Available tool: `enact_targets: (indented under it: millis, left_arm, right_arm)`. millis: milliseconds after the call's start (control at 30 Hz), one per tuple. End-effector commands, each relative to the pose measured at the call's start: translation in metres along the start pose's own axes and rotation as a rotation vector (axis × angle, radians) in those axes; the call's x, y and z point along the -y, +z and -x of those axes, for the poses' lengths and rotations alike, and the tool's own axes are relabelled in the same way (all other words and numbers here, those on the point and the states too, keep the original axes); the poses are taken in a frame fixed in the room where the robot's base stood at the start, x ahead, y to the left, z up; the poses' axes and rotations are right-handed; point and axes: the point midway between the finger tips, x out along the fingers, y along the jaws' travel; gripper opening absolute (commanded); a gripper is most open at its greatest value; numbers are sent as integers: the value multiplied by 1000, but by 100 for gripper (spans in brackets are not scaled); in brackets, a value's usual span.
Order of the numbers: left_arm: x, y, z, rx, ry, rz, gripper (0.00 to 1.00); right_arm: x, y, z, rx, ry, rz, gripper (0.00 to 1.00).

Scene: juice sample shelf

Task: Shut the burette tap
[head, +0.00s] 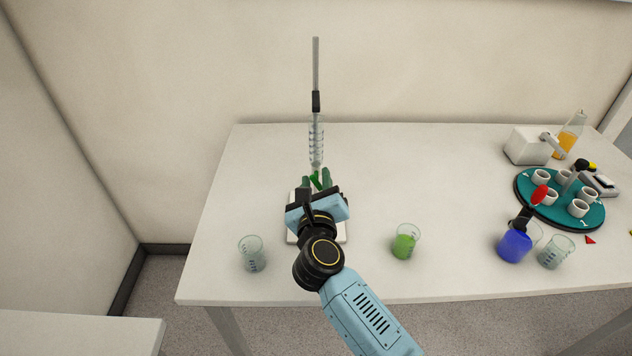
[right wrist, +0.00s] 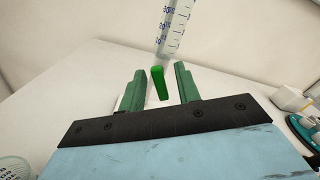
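The burette (head: 316,140) stands upright at the back middle of the white table, held on its stand. Its green tap handle (right wrist: 159,82) shows in the right wrist view between my two green fingers, with a gap on each side. The handle is tilted slightly from upright in that picture. The burette's graduated tube (right wrist: 175,30) rises behind it. My right gripper (right wrist: 159,90) is open around the handle and is not closed on it. In the head view the right gripper (head: 320,182) hides most of the tap and the stand's base. My left gripper is not in view.
An empty beaker (head: 252,254) stands to the left, and a beaker of green liquid (head: 404,243) to the right. Farther right are a beaker of blue liquid (head: 515,245), another beaker (head: 556,252) and a teal round tray (head: 594,222) with white cups.

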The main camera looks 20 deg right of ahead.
Motion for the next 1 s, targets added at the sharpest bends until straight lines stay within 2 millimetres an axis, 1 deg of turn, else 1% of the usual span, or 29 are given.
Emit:
enact_targets:
  millis: [33, 200, 300, 533, 667, 867, 1000]
  left_arm:
    - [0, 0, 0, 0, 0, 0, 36]
    - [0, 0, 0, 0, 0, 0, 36]
    - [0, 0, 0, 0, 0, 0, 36]
    - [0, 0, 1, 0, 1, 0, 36]
    - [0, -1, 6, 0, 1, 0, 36]
    - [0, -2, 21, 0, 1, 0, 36]
    - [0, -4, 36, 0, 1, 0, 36]
  right_arm:
    - [0, 0, 0, 0, 0, 0, 33]
    - [0, 0, 0, 0, 0, 0, 10]
    - [0, 0, 0, 0, 0, 0, 0]
    - [0, 0, 1, -1, 0, 6, 0]
    - [0, 1, 1, -1, 1, 32, 0]
    - [1, 2, 1, -3, 2, 133, 0]
    - [1, 3, 1, -4, 3, 246, 0]
